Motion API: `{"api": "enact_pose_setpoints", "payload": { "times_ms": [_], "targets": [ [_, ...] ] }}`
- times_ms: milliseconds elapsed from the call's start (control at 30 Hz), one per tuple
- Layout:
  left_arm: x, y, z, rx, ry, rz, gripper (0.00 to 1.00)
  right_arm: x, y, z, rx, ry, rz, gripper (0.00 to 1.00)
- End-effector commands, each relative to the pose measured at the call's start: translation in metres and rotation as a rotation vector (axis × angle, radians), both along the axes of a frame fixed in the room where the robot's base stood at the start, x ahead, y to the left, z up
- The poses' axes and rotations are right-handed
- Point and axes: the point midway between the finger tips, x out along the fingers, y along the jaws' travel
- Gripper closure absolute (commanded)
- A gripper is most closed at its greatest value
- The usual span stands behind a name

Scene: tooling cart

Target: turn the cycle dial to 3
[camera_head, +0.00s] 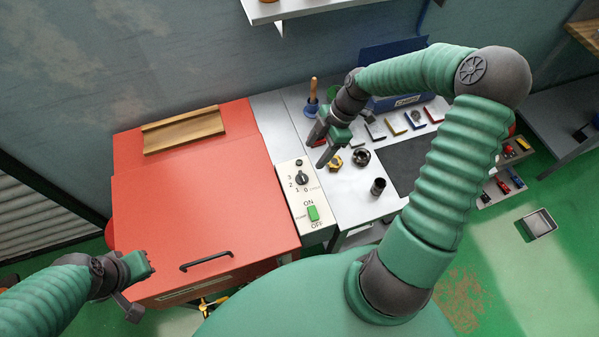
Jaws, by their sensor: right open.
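The cycle dial (302,178) is a small black knob on the cream control panel (319,236), beside the red cabinet. The digits 3, 2, 1 and 0 run around its left and lower sides. Which digit it points to is too small to tell. My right gripper (318,152) is open and empty, above and a little right of the dial, apart from it. My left gripper (142,289) is at the lower left by the red cabinet's front corner, its fingers apart and nothing visible between them.
The red cabinet (195,205) carries a wooden tray (184,130) and a black handle (206,262). A green ON/OFF switch (313,213) sits below the dial. A brass nut (334,163), black ring (361,157) and dark cylinder (378,187) stand right of the panel.

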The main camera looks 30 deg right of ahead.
Motion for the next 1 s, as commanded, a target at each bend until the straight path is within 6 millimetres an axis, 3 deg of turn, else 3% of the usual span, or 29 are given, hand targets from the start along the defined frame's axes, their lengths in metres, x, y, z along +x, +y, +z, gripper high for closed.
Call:
{"api": "enact_pose_setpoints", "payload": {
  "times_ms": [300, 467, 833, 1000],
  "targets": [
    [0.000, 0.000, 0.009, 0.000, 0.000, -0.001, 1.00, 0.006, 0.033, -0.076, 0.003, 0.003, 0.004, 0.38],
    [0.000, 0.000, 0.012, 0.000, 0.000, -0.001, 1.00, 0.008, 0.043, -0.101, 0.000, 0.003, 0.002, 0.38],
    [0.000, 0.000, 0.012, 0.000, 0.000, 0.000, 1.00, 0.009, 0.044, -0.111, -0.001, 0.000, 0.000, 0.38],
    [0.000, 0.000, 0.012, 0.000, 0.000, 0.000, 1.00, 0.010, 0.044, -0.111, -0.001, 0.001, -0.001, 0.60]
  ]
}}
